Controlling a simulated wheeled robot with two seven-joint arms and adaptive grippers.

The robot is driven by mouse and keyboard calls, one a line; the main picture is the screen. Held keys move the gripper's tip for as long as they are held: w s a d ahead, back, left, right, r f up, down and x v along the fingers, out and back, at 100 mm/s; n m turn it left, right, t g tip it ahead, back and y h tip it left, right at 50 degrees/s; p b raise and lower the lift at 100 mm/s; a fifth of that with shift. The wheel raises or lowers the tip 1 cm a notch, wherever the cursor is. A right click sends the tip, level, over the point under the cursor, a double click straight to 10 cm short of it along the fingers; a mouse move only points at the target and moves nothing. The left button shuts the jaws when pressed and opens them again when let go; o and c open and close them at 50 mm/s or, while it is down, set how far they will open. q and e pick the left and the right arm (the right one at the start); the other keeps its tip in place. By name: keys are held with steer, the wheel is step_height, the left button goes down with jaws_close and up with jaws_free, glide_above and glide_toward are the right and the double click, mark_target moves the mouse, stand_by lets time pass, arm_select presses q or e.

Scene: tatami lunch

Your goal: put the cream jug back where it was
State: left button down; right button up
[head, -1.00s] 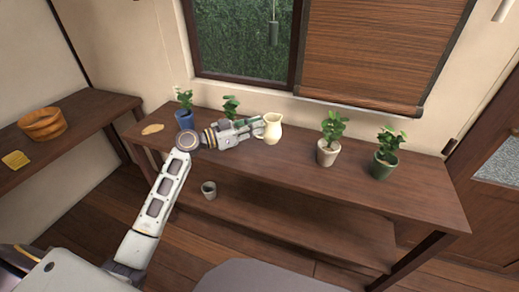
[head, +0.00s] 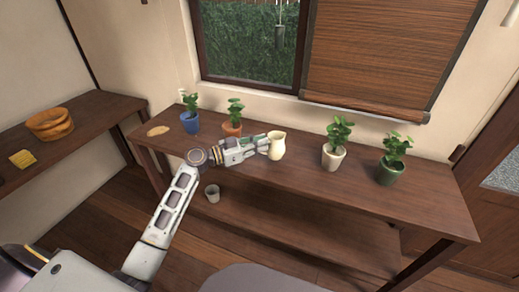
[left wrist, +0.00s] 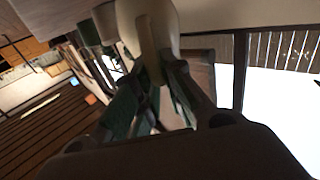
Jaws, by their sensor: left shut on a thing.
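The cream jug (head: 277,147) is upright at the long wooden table, between the plant in the orange pot and the plant in the white pot. I cannot tell whether its base touches the tabletop. My left gripper (head: 264,145) comes in from the left and is shut on the jug's handle. In the left wrist view, the jug (left wrist: 168,18) is at the top, with its handle between the green-padded fingers (left wrist: 152,95). My right gripper is not in view.
The long table (head: 310,188) also bears a blue-potted plant (head: 190,122), an orange-potted plant (head: 232,129), a white-potted plant (head: 333,158), a green-potted plant (head: 390,172) and a flat tan piece (head: 158,131). A grey cup (head: 212,193) stands below. The front strip near the jug is clear.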

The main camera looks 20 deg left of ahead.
arm_select(q)
steer(key=shift+f, duration=1.15)
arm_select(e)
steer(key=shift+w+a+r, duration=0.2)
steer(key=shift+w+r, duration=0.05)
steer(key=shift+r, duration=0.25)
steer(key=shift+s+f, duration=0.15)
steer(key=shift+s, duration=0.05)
arm_select(q)
steer(key=c, duration=1.5)
jaws_free()
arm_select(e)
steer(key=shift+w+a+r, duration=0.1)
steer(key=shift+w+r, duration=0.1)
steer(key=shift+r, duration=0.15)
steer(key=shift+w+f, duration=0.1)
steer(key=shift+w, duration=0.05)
